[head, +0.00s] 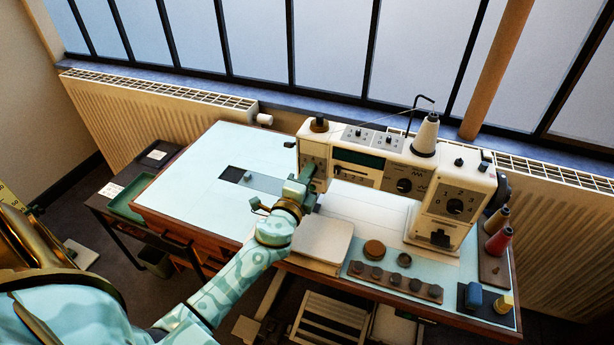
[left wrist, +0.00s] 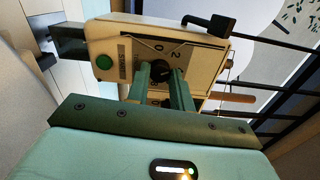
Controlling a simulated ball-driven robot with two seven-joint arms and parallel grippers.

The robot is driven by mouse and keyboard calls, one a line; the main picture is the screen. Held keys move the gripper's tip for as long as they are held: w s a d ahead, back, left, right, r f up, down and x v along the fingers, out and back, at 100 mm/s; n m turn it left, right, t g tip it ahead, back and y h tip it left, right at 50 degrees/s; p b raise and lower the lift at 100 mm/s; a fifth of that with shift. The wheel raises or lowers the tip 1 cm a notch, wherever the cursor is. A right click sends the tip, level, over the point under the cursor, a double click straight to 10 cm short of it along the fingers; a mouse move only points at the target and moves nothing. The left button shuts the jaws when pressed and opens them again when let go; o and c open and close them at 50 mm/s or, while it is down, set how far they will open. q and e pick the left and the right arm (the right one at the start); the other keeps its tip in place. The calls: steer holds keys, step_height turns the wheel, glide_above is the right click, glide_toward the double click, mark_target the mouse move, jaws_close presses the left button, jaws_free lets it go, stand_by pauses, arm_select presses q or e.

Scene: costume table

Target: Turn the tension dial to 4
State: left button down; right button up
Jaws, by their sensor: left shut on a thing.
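The cream sewing machine (head: 345,150) stands on the pale blue table (head: 200,165). My left gripper (head: 308,178) is at the face of its left end, and the gripper hides the dial there in the head view. In the left wrist view, the two green fingers (left wrist: 162,82) are shut on a dark round dial (left wrist: 161,71). Numerals, among them 0 and 2, are printed around the dial. The fingers cover part of the scale, and I cannot read the dial's setting. My right gripper is out of view.
The machine also has a middle dial (head: 404,185) and a numbered right dial (head: 455,206). A green button (left wrist: 104,62) sits beside the gripped dial. A thread cone (head: 426,135) stands on top. A bobbin rack (head: 395,281) lies in front. The table's left part is mostly clear.

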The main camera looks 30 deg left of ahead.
arm_select(q)
steer(key=m, duration=0.5)
steer(key=shift+d, duration=0.1)
steer(key=shift+f, duration=0.1)
stand_by(0.4)
steer(key=c, duration=1.2)
jaws_free()
steer(key=b+v, duration=0.1)
steer(key=v, duration=1.5)
steer(key=shift+s, duration=0.2)
